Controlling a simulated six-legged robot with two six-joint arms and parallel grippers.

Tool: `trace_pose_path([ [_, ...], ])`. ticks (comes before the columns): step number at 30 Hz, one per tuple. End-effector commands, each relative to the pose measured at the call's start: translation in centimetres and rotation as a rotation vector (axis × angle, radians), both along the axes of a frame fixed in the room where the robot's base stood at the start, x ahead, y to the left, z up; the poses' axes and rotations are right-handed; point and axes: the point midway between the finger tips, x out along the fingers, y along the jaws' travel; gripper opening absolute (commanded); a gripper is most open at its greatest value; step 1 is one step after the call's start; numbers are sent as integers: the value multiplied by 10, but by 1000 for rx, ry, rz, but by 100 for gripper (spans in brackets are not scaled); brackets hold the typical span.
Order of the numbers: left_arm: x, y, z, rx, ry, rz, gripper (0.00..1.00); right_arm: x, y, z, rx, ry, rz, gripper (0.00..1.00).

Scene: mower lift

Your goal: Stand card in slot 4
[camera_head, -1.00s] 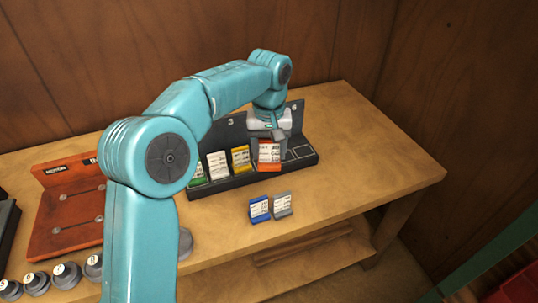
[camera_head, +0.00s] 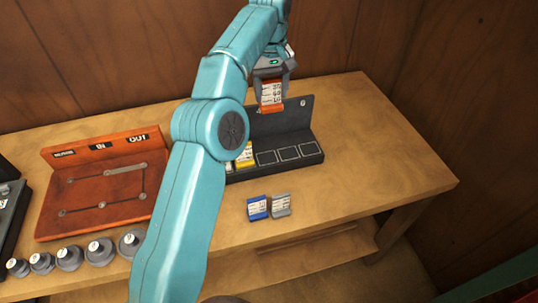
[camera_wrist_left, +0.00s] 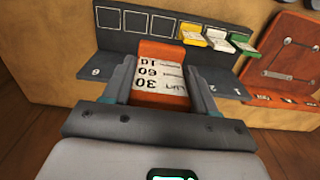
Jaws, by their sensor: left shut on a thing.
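An orange-red card (camera_head: 271,97) with a white printed label is held in my left gripper (camera_head: 272,80). My left gripper is shut on its upper part, above the back panel of the dark rack (camera_head: 282,120). The card hangs in the air, apart from the rack. In the left wrist view the card (camera_wrist_left: 160,73) sits between the two fingers. The rack's right part has three empty outlined slots, the leftmost an empty slot (camera_head: 266,158) beside the yellow card (camera_head: 246,155). The wrist view also shows a white card (camera_wrist_left: 217,39) and a green card (camera_wrist_left: 242,42). My right gripper is out of view.
An orange board (camera_head: 100,185) and several grey round knobs (camera_head: 69,258) are at left. The bench right of the rack is clear.

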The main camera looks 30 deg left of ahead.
Motion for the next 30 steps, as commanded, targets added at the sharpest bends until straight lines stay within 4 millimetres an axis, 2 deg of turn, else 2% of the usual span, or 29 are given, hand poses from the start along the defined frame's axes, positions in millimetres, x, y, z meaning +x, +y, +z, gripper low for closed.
trace_pose_path([
  [2, -1, 6, -1, 0, 6, 10, 26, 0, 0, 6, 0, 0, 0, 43],
  [11, 2, 10, -9, 0, 6, 17, 26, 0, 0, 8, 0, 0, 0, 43],
  [14, 2, 12, -20, -1, 8, 21, 26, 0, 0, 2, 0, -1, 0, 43],
  [20, 2, 14, -75, -1, 11, 23, 26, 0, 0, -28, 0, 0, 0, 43],
  [27, 3, 13, -137, -2, 12, 23, 26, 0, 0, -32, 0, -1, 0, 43],
  [30, 3, 14, -155, -1, 9, 24, 26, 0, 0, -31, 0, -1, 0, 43],
])
